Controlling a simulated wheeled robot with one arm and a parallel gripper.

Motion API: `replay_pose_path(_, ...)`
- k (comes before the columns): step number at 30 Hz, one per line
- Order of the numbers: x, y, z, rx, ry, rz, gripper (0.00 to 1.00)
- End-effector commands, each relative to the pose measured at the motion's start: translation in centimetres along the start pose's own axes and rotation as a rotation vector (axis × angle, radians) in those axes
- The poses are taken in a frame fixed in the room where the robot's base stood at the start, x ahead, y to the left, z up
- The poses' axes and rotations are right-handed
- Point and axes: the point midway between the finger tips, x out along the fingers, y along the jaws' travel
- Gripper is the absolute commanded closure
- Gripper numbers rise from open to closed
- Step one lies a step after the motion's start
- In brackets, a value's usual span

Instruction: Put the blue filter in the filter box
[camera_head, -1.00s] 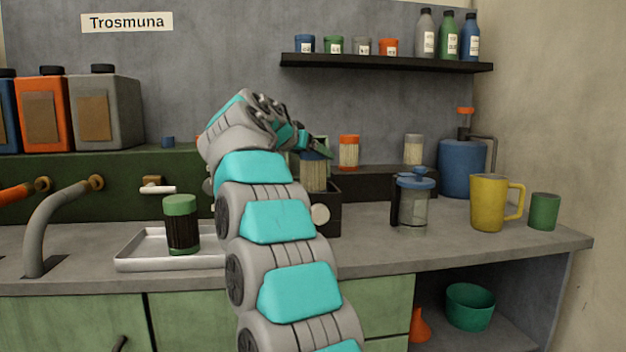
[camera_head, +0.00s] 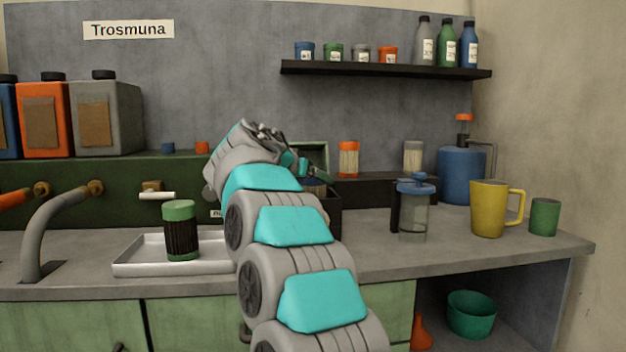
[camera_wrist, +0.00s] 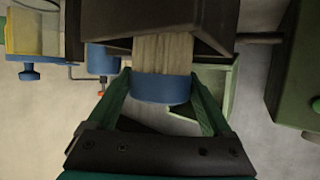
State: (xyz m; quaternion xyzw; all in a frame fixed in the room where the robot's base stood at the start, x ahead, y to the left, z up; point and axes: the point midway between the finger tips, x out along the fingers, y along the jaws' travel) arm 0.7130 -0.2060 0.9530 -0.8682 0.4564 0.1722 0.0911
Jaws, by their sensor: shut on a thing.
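The blue filter has a blue end cap and a pale pleated body. In the wrist view, my gripper (camera_wrist: 162,108) is shut on the filter's blue cap (camera_wrist: 160,88). The pleated body (camera_wrist: 163,54) reaches into the dark filter box (camera_wrist: 108,22), so its far end is hidden. In the head view, the filter box (camera_head: 335,217) stands on the counter with its green lid (camera_head: 313,150) raised behind. My arm covers most of the box.
A white tray (camera_head: 130,262) with a green-capped dark filter (camera_head: 181,232) is left of my arm. A glass press (camera_head: 413,218), yellow mug (camera_head: 487,210) and green cup (camera_head: 544,217) stand to the right. Orange-capped (camera_head: 348,160) and grey-capped (camera_head: 413,157) filters stand on the back ledge.

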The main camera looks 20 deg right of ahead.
Motion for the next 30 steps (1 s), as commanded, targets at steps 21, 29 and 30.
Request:
replay_pose_path(21,-0.9,0.0,0.0,0.0,0.002,-0.001,0.0)
replay_pose_path(29,-6.2,0.0,0.0,0.001,0.004,-0.001,0.0)
replay_pose_path(30,-7.0,0.0,0.0,0.001,0.003,-0.002,0.0)
